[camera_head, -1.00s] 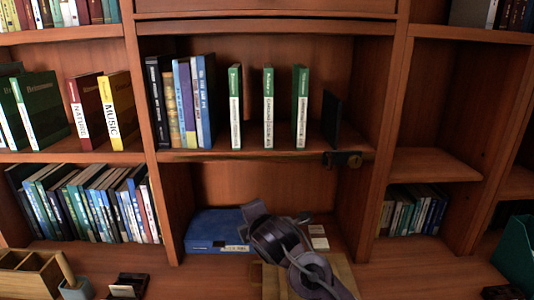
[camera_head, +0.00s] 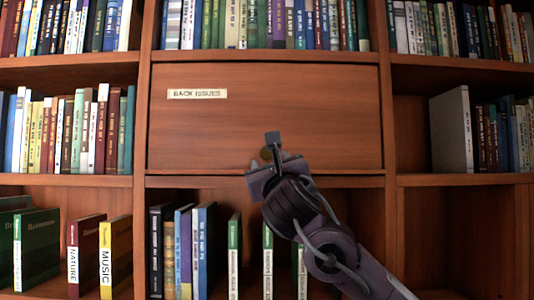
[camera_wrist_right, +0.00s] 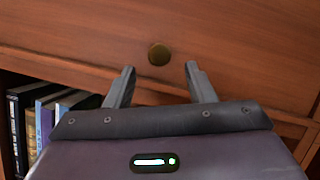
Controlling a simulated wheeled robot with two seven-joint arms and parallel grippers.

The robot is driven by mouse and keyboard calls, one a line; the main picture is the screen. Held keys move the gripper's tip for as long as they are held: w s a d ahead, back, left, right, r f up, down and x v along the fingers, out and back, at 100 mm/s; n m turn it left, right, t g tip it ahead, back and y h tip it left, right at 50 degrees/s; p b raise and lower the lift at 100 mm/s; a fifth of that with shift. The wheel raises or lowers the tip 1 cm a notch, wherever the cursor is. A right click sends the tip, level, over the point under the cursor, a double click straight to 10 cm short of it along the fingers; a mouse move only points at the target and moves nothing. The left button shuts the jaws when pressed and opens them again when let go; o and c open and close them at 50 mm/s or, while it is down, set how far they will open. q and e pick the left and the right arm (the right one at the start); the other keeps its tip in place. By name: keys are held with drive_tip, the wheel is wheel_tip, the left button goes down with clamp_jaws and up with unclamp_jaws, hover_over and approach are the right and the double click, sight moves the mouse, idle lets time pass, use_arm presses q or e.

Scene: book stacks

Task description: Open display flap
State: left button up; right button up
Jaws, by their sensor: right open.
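The display flap (camera_head: 265,110) is a wide reddish-brown wooden panel in the middle bay, with a "BACK ISSUES" label (camera_head: 197,93) at its upper left. It looks shut. A round brass knob (camera_wrist_right: 159,54) sits low on the flap; in the head view it is partly hidden by my right gripper. My right gripper (camera_wrist_right: 160,80) is open and empty, its two fingers on either side of and just below the knob in the wrist view, not closed on it. I cannot tell the exact gap to the panel. My left gripper is not in view.
Full book rows (camera_head: 262,24) stand above the flap. Below it, an open shelf holds upright books (camera_head: 205,250) near my right arm. A grey book (camera_head: 452,130) stands on the right bay's shelf. Dividers flank the flap; the space before it is otherwise clear.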

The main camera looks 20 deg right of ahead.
sight(266, 154)
drive_tip(key=p+x, duration=0.2)
drive_tip(key=x, duration=0.4)
drive_tip(key=shift+a+p, duration=0.1)
drive_tip(key=shift+p, duration=0.3)
drive_tip(key=shift+f, duration=0.1)
clamp_jaws()
